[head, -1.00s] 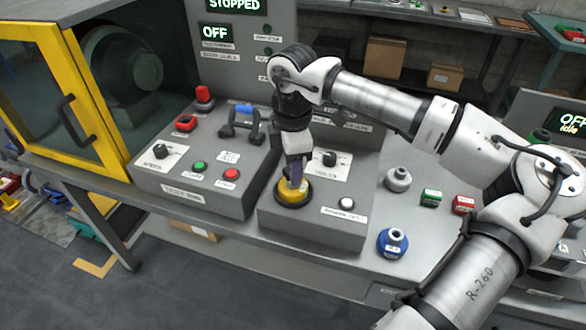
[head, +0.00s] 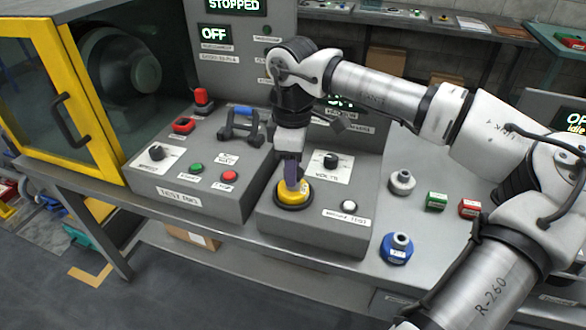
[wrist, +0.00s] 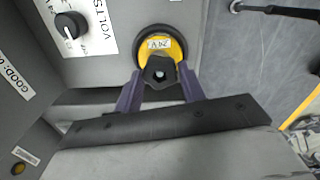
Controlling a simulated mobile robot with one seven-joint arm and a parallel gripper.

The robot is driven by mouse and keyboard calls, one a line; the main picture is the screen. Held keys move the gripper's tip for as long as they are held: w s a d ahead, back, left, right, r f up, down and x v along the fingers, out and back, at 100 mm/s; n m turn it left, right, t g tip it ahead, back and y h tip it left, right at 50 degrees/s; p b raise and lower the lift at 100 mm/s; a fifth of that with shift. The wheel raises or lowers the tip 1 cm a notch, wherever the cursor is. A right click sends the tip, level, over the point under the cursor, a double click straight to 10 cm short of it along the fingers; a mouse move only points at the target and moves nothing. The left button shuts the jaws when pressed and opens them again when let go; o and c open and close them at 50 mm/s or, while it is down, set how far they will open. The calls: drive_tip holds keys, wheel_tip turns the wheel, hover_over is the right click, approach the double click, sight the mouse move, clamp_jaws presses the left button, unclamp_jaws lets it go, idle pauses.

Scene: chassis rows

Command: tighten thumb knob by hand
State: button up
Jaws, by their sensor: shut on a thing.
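The thumb knob (wrist: 160,72) is a dark lobed knob with a light centre, in front of a yellow round part (wrist: 172,42) in the wrist view. My gripper (wrist: 160,82) is shut on the thumb knob, with a purple finger on each side. In the head view my gripper (head: 292,182) points down over the yellow part, and the knob is hidden behind the fingers.
The grey box (head: 315,238) also carries a black VOLTS dial (head: 331,160) and a white button (head: 348,206). A blue-handled clamp (head: 241,124) stands on the left box. A blue fitting (head: 397,248), grey fitting (head: 402,182), green block (head: 437,200) and red block (head: 470,207) stand to the right.

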drive_tip(key=shift+m+b, duration=1.25)
drive_tip(key=shift+m, duration=0.55)
drive_tip(key=o, duration=1)
wheel_tip(320, 180, up, 14)
drive_tip(key=shift+f, duration=0.1)
